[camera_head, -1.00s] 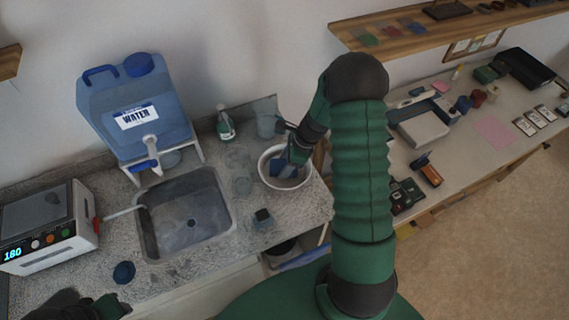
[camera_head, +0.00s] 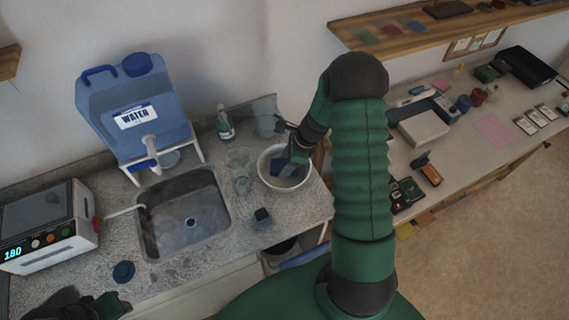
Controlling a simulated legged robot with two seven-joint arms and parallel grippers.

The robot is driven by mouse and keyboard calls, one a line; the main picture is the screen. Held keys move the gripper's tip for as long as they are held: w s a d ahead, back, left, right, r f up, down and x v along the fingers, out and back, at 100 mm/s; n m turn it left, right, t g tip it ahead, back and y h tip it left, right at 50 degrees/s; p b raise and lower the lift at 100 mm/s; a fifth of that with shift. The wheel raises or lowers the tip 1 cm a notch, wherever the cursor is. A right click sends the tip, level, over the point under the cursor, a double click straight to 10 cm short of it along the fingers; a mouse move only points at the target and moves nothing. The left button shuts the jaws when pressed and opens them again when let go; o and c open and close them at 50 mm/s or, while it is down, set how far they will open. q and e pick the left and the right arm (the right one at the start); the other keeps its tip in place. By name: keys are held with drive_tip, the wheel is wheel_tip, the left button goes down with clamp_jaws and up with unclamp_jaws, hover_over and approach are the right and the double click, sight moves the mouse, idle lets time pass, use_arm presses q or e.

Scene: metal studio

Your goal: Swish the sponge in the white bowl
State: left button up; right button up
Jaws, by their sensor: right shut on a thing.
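The white bowl (camera_head: 268,181) stands on the speckled counter, right of the sink. My right gripper (camera_head: 289,166) reaches down into the bowl from the upper right. It is shut on a dark blue sponge (camera_head: 286,172), which sits inside the bowl. The gripper and arm hide part of the sponge and the bowl's right side.
A metal sink (camera_head: 185,215) lies left of the bowl, with a blue water container (camera_head: 135,105) behind it. Clear glasses (camera_head: 240,175) stand between sink and bowl. A small dark block (camera_head: 262,215) is in front of the bowl.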

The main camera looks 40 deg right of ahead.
wheel_tip(320, 180, up, 2)
drive_tip(key=shift+d+r+p, duration=0.1)
drive_tip(key=shift+p, duration=0.85)
wheel_tip(320, 180, up, 6)
drive_tip(key=p, duration=0.5)
idle(0.9)
drive_tip(key=shift+r+p, duration=0.65)
drive_tip(key=shift+p, duration=0.2)
drive_tip(key=shift+f+b, duration=0.6)
drive_tip(key=shift+f, duration=0.15)
